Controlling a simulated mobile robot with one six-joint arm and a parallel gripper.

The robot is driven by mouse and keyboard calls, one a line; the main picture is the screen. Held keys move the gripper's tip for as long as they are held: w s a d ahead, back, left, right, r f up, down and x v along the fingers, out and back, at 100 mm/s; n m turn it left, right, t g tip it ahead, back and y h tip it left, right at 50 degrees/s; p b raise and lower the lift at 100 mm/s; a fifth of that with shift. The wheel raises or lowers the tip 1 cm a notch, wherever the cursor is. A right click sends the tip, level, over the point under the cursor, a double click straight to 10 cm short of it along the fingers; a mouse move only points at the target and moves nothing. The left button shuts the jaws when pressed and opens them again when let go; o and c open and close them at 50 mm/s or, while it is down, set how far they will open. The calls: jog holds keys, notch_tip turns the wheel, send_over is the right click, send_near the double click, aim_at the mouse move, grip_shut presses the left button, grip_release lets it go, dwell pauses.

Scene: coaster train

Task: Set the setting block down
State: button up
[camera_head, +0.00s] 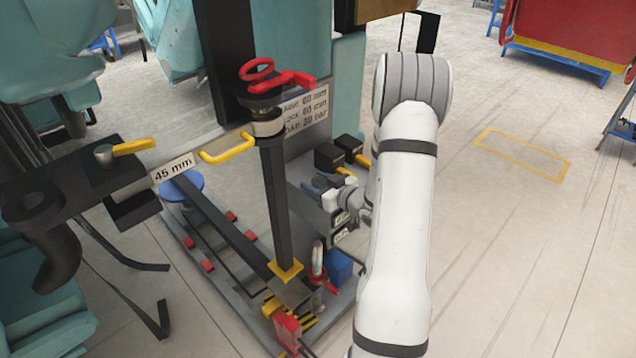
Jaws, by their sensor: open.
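My gripper (318,188) is low at the middle, at the end of my white arm, and partly hidden by it. Its grey fingers are apart, beside a grey stand with small labelled faces (342,217). I see nothing clearly held between them. Two dark blocks with yellow handles (329,157) sit just above and behind the gripper. A bar labelled "45 mm" (174,167) with a yellow handle (228,147) lies at the left. I cannot tell for certain which of these is the setting block.
A dark upright post (275,200) with a red handwheel (258,70) stands left of my gripper. A sign (306,108) is behind it. A blue block (340,265) and red parts are below. Teal coaster cars are at the left. Open floor (500,230) lies right.

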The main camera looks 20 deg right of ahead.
jog(key=shift+r, duration=0.25)
jog(key=s+d+r+g+h, duration=0.1)
jog(key=s, duration=0.1)
jog(key=s+d+r+g+h, duration=0.1)
jog(key=s+r+h, duration=0.1)
jog(key=s, duration=0.1)
jog(key=s+d+r+h+p, duration=0.1)
jog(key=s, duration=0.1)
jog(key=shift+s+d+r+g, duration=0.15)
jog(key=shift+s+d+g, duration=0.2)
jog(key=shift+d+g, duration=0.05)
jog(key=s+a+r+m+g, duration=0.1)
jog(key=s+a+r+g, duration=0.2)
jog(key=s+a, duration=0.3)
jog(key=s+a+r+m+g+h, duration=0.1)
jog(key=s+a+r+g, duration=0.2)
jog(key=s+a, duration=0.3)
jog(key=s+a+r+m+g, duration=0.2)
jog(key=s+a+r+g, duration=0.2)
jog(key=s+a, duration=0.2)
jog(key=shift+s+a, duration=0.25)
jog(key=shift+s, duration=0.75)
jog(key=shift+r, duration=0.15)
